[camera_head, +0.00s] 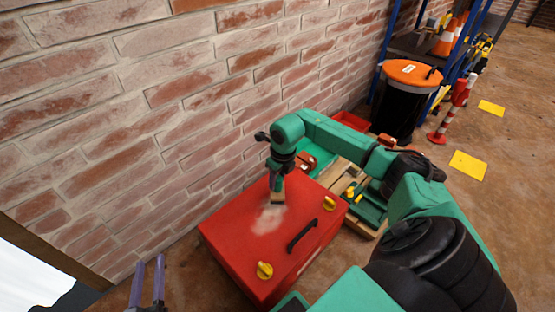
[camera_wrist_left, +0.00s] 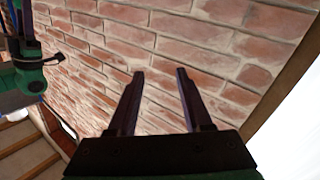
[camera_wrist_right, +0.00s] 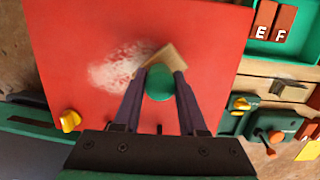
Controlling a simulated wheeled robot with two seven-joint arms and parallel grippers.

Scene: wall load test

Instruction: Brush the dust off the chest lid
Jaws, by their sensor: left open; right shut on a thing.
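The red chest (camera_head: 235,248) stands against the brick wall, lid shut, with yellow latches and a black handle on its front. A pale dust patch (camera_head: 268,219) lies on the lid; it also shows in the right wrist view (camera_wrist_right: 115,68). My right gripper (camera_head: 277,180) is shut on a brush with a green handle (camera_wrist_right: 159,83). The brush's tan head (camera_wrist_right: 172,58) is at the dust's edge, at or just above the lid; contact is hard to tell. My left gripper (camera_head: 148,282) is open and empty, left of the chest, facing the wall (camera_wrist_left: 200,55).
Right of the chest is a wooden pallet (camera_head: 362,225) with green trays and tools. A black bin with an orange lid (camera_head: 410,72), a red-white post (camera_head: 450,112) and a blue shelf rack stand farther back. Yellow floor markers (camera_head: 468,166) lie at right.

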